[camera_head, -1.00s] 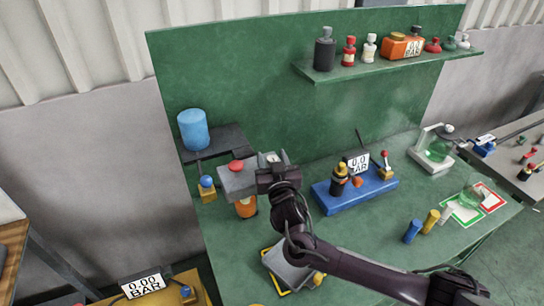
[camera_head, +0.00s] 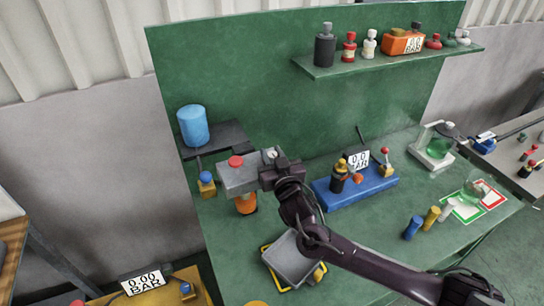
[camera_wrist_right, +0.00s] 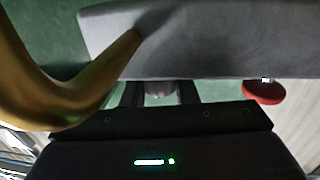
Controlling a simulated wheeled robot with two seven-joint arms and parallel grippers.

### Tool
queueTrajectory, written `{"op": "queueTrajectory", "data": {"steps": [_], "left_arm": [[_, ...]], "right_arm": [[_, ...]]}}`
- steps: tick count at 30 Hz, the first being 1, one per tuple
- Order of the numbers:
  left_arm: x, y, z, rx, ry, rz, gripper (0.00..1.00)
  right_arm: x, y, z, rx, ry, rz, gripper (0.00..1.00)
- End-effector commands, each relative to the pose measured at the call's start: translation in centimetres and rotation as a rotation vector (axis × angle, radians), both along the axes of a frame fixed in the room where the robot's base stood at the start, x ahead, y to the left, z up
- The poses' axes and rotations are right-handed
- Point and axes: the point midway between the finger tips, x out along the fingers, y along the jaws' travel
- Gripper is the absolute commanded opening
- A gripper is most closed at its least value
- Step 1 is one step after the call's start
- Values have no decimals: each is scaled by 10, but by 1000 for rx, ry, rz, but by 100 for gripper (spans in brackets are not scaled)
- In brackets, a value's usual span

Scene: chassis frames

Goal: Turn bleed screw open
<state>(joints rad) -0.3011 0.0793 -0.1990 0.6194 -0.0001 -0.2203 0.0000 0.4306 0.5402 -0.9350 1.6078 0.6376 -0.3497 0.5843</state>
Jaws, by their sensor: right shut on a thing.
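A grey block (camera_head: 238,180) with a red cap (camera_head: 235,161) on top and an orange part (camera_head: 246,204) below stands at the left of the green bench. My right gripper (camera_head: 266,169) is at the block's right end, where a small pale round part (camera_head: 270,155) shows. In the right wrist view the gripper (camera_wrist_right: 160,97) is shut on a small grey metal piece (camera_wrist_right: 160,90) at the block's edge. It looks like the bleed screw, but most of it is hidden by the fingers. My left gripper is not in view.
A blue cylinder (camera_head: 193,126) stands behind on a dark shelf. A blue base (camera_head: 350,192) with a gauge lies to the right. A grey tray (camera_head: 290,262) lies under my arm. In the wrist view, a blurred yellow curved thing (camera_wrist_right: 70,103) is close on the left.

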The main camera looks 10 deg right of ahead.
Motion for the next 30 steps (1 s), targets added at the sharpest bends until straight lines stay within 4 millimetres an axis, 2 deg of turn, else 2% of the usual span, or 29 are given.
{"op": "queueTrajectory", "data": {"steps": [17, 23, 30], "left_arm": [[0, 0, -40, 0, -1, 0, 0], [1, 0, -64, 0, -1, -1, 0], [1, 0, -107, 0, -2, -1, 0]], "right_arm": [[1, -2, -3, 0, -3, 514, 4], [2, -2, -4, 0, -4, 703, 4], [2, -2, -6, -1, -6, 931, 4]]}}
